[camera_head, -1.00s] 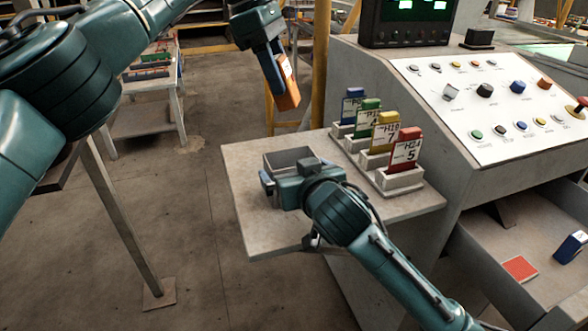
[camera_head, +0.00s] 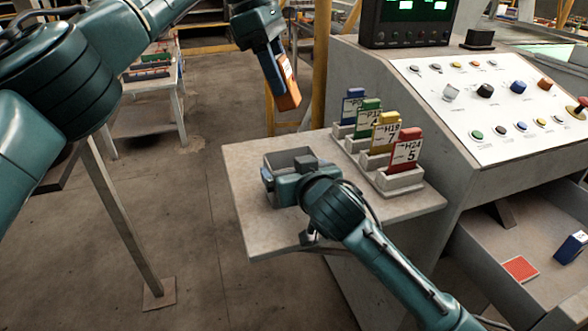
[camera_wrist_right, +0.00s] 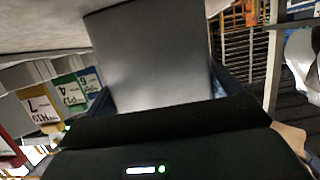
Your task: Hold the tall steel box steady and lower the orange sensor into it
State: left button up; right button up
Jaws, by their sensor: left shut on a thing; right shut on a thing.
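The tall steel box (camera_head: 290,157) stands on the grey side table, its open top showing in the head view. My right gripper (camera_head: 276,182) is shut on the box, from the near side; the arm hides much of its front. In the right wrist view the box's grey wall (camera_wrist_right: 150,55) fills the middle, between the dark fingers. The orange sensor (camera_head: 287,92), with a white label, hangs tilted from my left gripper (camera_head: 277,72), which is shut on it. The sensor is above and behind the box, clear of it.
Blue, green, yellow and red labelled cards (camera_head: 405,150) stand in grey holders right of the box. A sloped control panel (camera_head: 500,100) rises behind them. A yellow post (camera_head: 318,75) stands close to the sensor. The table (camera_head: 245,165) is bare left of the box.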

aim_at(291, 105)
pick_arm(q)
jog(key=shift+s+d+f+m+y, duration=0.1)
jog(key=shift+d+f+m+y, duration=0.25)
jog(key=shift+f+m+y, duration=0.45)
jog(key=m, duration=0.1)
jog(key=f+m, duration=0.1)
jog(key=m, duration=0.1)
jog(key=shift+s+d+f+y, duration=0.2)
jog(key=shift+d+y, duration=0.05)
jog(key=shift+y, duration=0.15)
jog(key=shift+d+f+m+y, duration=0.1)
jog(key=shift+f+m+y, duration=0.35)
jog(key=shift+m, duration=0.55)
jog(key=shift+d+f+m+t+y, duration=0.2)
jog(key=shift+f+m, duration=0.25)
jog(key=shift+m, duration=0.3)
jog(key=shift+d+f+m+t+y, duration=0.1)
jog(key=shift+f+m+t+y, duration=0.1)
jog(key=shift+f+m, duration=0.4)
jog(key=shift+f, duration=1.6)
jog(key=shift+f, duration=4.5)
